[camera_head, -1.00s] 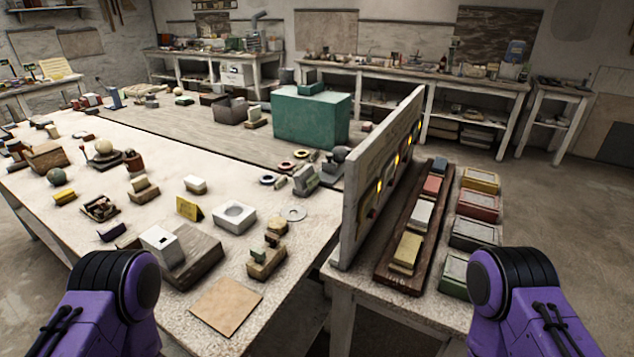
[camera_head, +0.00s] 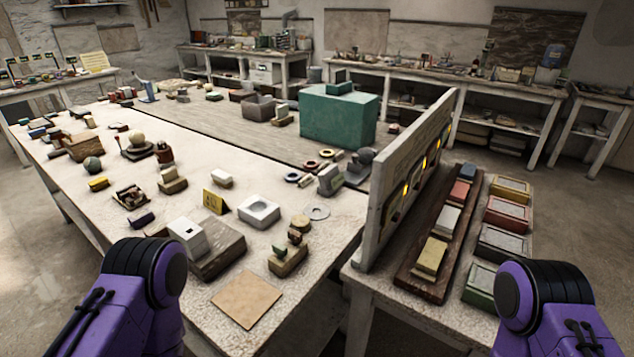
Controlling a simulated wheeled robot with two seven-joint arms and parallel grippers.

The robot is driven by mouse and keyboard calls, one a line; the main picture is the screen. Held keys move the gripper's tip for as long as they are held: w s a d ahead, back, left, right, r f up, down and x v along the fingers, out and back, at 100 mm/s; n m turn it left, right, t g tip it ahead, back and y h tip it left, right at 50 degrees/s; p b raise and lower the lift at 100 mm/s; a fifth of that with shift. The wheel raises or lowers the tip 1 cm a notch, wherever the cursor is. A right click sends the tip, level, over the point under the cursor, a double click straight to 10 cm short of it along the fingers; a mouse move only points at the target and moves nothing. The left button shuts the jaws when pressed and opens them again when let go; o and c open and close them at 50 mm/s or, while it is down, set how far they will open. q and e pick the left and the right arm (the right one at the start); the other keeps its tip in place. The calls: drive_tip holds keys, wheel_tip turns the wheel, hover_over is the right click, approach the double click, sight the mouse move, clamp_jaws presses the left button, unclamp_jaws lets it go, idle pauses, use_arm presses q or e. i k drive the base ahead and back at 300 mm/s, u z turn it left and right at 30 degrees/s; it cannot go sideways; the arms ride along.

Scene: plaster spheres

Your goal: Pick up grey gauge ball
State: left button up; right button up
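A dark grey ball (camera_head: 93,164) sits on the left part of the long pale worktable (camera_head: 95,210), behind a small yellow block. Another rounded dark grey piece (camera_head: 366,156) is at the table's right side, beside a grey block near the upright panel. A beige ball (camera_head: 137,139) rests on a dark base farther back. I cannot tell for sure which grey piece is the gauge ball. Only purple upper links of my two arms show at the bottom edge. Both grippers are out of view, and nothing is seen held.
An upright panel (camera_head: 407,180) with yellow lights stands at the table's right. Beyond it are a dark wooden tray (camera_head: 428,285) of coloured blocks and several lidded boxes (camera_head: 500,244). A large green box (camera_head: 338,118) stands at the back. A flat tan square (camera_head: 246,299) lies at the near corner.

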sight(366, 155)
drive_tip(key=z, duration=2.85)
drive_tip(key=i, duration=2.7)
drive_tip(key=u, duration=2.2)
drive_tip(key=i, duration=3.7)
